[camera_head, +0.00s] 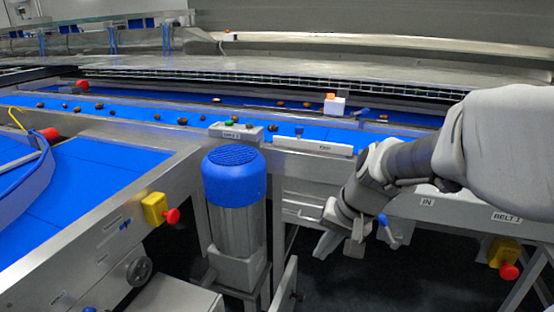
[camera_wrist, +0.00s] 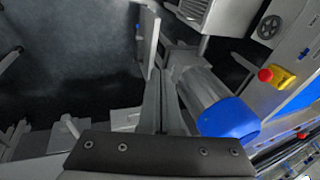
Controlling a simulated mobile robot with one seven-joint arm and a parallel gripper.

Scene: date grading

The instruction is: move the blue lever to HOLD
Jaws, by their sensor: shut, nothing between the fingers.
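A small lever with a blue grip (camera_head: 388,232) sits on the front of the machine frame, below and left of the IN label. My gripper (camera_head: 328,244) is just left of this lever, pointing down. A gap shows between my fingers' tips and the blue grip, though depth is hard to judge. In the wrist view my fingers (camera_wrist: 160,85) are together and empty. The blue lever cannot be made out in the wrist view. No HOLD marking is readable; my arm covers part of the panel around the lever.
A grey motor with a blue cap (camera_head: 234,170) stands left of my gripper; it also shows in the wrist view (camera_wrist: 228,118). Yellow boxes with red buttons (camera_head: 156,208) (camera_head: 503,254) are on the frames. Dark open floor lies below.

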